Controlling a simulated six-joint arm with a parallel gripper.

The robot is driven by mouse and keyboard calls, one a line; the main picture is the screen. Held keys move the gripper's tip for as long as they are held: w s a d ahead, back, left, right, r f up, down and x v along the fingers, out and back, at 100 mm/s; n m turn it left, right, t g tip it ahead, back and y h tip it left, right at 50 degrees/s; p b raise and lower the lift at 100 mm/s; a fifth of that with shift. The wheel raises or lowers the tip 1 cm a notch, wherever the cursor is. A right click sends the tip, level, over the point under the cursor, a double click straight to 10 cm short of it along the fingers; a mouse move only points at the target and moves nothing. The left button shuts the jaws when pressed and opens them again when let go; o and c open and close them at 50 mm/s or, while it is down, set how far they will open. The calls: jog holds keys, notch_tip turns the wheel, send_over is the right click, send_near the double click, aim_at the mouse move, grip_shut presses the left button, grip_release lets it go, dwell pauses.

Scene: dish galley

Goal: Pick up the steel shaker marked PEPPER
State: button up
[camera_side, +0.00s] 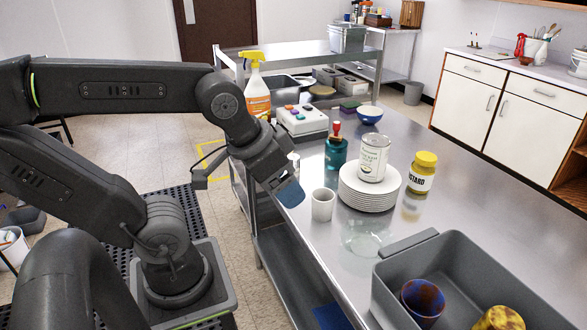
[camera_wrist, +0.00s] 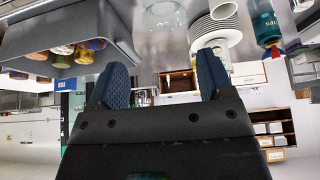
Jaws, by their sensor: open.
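I can read no PEPPER mark in either view. A small pale cylinder (camera_side: 294,160) shows partly behind my gripper in the side view; I cannot tell whether it is the steel shaker. My gripper (camera_side: 290,193) hangs above the near left edge of the steel counter (camera_side: 402,136), left of a white cup (camera_side: 322,205). In the wrist view my gripper (camera_wrist: 162,82) has its two blue fingers wide apart with nothing between them.
A labelled can (camera_side: 373,158) stands on stacked plates (camera_side: 368,192). Nearby are a teal jar (camera_side: 336,153), a mustard jar (camera_side: 422,173), a clear glass (camera_side: 366,238) and a grey bin (camera_side: 470,258) with cups. A spray bottle (camera_side: 257,92) and boxed device (camera_side: 302,120) stand farther back.

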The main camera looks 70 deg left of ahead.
jog(key=n+g+y, duration=0.1)
jog(key=n+g, duration=0.5)
jog(key=n, duration=1.2)
send_over(297, 157)
jog(key=d, duration=0.1)
notch_tip(297, 157, down, 7)
jog(key=f, duration=0.8)
jog(key=shift+s+a, duration=0.1)
jog(key=shift+a, duration=0.2)
jog(key=shift+s+a+f, duration=0.1)
jog(key=shift+a+f, duration=0.05)
jog(key=shift+f, duration=0.75)
jog(key=shift+s+a+f, duration=0.15)
jog(key=shift+a+f, duration=0.05)
jog(key=shift+f, duration=0.65)
jog(key=shift+s+a+f, duration=0.1)
jog(key=shift+a+f, duration=0.05)
jog(key=shift+f, duration=0.75)
jog(key=c, duration=1)
